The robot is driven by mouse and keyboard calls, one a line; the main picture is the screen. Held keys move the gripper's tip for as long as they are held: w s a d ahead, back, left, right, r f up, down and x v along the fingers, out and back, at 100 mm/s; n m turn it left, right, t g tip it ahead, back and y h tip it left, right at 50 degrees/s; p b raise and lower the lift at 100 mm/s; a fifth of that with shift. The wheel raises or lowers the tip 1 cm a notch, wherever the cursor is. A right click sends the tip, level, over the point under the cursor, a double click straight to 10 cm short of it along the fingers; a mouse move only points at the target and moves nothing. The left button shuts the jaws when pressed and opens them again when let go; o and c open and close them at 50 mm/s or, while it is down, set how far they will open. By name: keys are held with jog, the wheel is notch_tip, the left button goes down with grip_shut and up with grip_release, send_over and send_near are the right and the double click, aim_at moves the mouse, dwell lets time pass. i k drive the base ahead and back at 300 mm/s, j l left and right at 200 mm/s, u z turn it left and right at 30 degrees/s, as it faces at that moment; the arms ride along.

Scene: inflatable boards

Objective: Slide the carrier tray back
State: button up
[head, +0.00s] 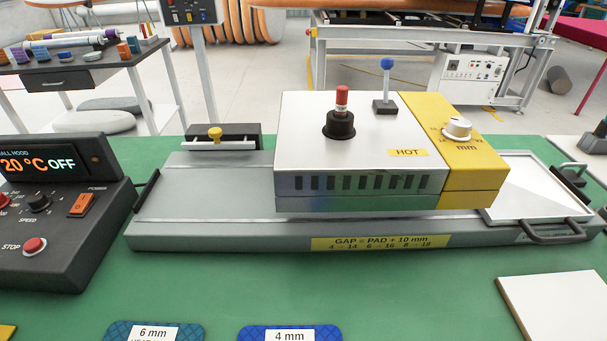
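The carrier tray (530,187) is a pale, flat tray with a raised grey rim. It lies at the right end of a long grey machine bed (205,190), and its left edge is hidden at the yellow block of the hood. A dark bar handle (556,236) sticks out at the tray's front right corner. The hood (300,120) is a white box marked HOT, standing over the middle of the bed. The bed to the left of the hood is bare. My gripper is not in view.
A control box (60,215) reading 20 °C OFF stands at the left. The yellow hood block (465,140) carries a mm dial. Blue pads marked 6 mm (155,332) and 4 mm (290,333) lie in front. A white board (560,305) lies front right. Green table is clear between.

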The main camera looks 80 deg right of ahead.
aim_at(530, 193)
jog(key=k+l, duration=0.1)
jog(key=k, duration=0.55)
jog(key=k+l, duration=0.15)
jog(key=k, duration=0.55)
jog(key=k+l, duration=0.1)
jog(key=k, duration=0.55)
jog(key=k+l+z, duration=0.1)
jog(key=k, duration=0.55)
jog(key=k+l, duration=0.2)
jog(key=k, duration=0.45)
jog(key=k+l, duration=0.15)
jog(key=k, duration=0.55)
